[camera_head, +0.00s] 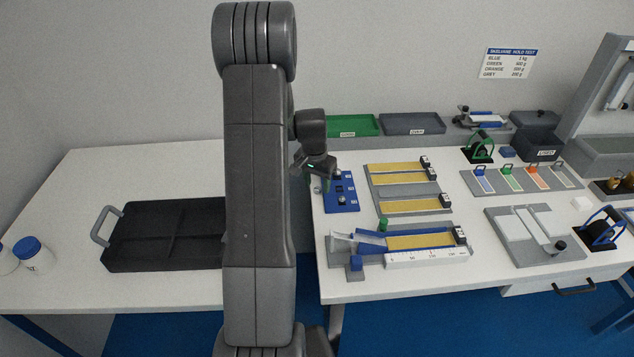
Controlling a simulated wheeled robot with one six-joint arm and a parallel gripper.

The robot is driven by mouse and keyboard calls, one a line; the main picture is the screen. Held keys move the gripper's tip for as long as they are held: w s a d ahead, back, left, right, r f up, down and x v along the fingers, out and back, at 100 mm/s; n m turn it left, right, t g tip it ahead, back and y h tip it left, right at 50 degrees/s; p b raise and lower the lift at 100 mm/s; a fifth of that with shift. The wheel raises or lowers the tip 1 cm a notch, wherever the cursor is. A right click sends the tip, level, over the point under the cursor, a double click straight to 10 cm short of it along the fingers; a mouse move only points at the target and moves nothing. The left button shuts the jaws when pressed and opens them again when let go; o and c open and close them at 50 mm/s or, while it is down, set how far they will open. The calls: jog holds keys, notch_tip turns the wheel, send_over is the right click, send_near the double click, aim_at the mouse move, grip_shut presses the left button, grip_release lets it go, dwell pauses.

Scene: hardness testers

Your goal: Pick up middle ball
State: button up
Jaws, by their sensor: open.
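A small blue holder (346,207) lies on the right-hand table, just right of my arm. A small shiny ball (341,199) shows on its front part. Another small shiny spot shows towards the back of the holder, close to my gripper. The balls are tiny here, and my gripper may hide part of the row, so I cannot tell for sure which is the middle one. My gripper (324,182) points down over the back left part of the holder. Its jaws are open, and I see nothing held between them.
Several yellow-topped strips (405,179) lie right of the holder. In front stands a ramp fixture (365,238) with a blue block and a green piece (383,224). Green (353,125) and dark grey (412,123) trays stand behind. A black tray (150,235) lies left of my arm.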

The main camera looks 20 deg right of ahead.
notch_tip(320, 180, up, 14)
jog(key=s+a, duration=0.1)
jog(key=shift+f+b, duration=0.2)
jog(key=shift+b, duration=0.15)
jog(key=shift+a, duration=0.15)
